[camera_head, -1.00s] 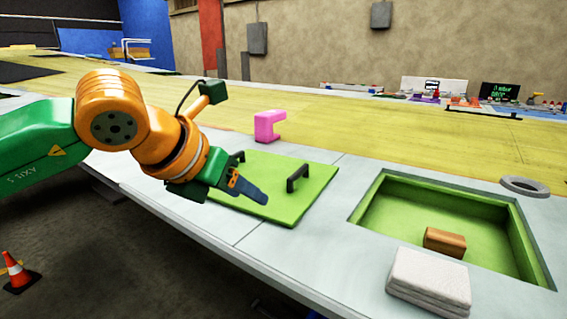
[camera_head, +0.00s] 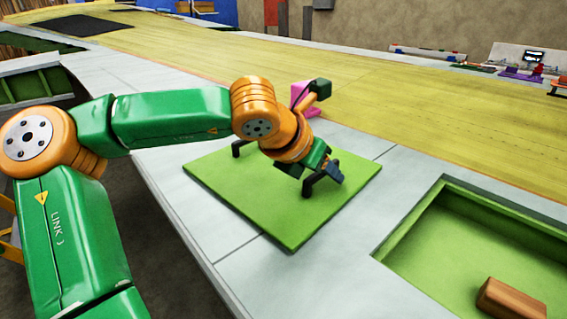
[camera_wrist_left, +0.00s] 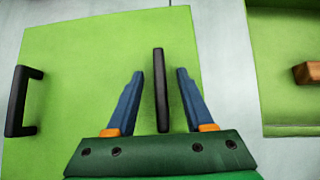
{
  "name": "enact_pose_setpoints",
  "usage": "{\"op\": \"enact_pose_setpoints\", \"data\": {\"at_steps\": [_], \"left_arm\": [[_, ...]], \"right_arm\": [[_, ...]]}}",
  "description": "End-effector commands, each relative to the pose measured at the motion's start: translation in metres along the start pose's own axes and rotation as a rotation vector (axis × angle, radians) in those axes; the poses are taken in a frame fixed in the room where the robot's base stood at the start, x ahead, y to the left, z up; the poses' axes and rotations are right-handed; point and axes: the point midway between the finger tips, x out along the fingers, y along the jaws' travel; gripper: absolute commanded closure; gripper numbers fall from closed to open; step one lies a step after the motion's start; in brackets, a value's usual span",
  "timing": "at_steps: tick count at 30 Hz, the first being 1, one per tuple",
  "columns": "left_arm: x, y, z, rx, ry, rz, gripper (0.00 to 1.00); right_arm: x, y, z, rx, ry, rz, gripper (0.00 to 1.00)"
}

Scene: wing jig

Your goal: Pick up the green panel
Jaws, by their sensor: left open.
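The green panel (camera_head: 250,205) lies flat on the pale wing surface and has two black handles. My left gripper (camera_head: 333,172) is over its right part, at the right handle (camera_head: 310,186). In the left wrist view the panel (camera_wrist_left: 100,60) fills the left and middle. There my open left gripper (camera_wrist_left: 160,92) has one blue finger on each side of the upright-running handle (camera_wrist_left: 159,75), with gaps on both sides. The other handle (camera_wrist_left: 20,100) is at the left edge of that view. My left forearm hides part of the panel's far edge in the head view. My right gripper is not in view.
A recessed green opening (camera_head: 440,240) lies to the right, with a wooden block (camera_head: 512,300) inside. A pink bracket (camera_head: 299,95) stands behind my left wrist. Yellow surface stretches beyond, with several small items at the far right.

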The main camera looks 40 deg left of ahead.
Motion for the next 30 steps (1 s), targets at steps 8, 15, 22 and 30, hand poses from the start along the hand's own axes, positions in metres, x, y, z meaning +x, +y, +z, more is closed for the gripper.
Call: {"op": "enact_pose_setpoints", "data": {"at_steps": [8,15,22,30], "left_arm": [[-0.0001,-0.0001,-0.0001,0.000,-0.001,0.000,0.80],[-0.0002,-0.0001,-0.0001,0.000,0.000,0.000,1.00],[-0.0002,-0.0001,-0.0003,-0.001,0.000,0.000,1.00],[-0.0002,-0.0001,-0.0004,-0.001,0.001,0.000,1.00]], "right_arm": [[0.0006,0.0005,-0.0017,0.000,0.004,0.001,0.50],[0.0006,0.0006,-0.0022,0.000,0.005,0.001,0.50],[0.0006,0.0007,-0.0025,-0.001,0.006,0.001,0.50],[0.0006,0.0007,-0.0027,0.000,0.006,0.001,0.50]]}}
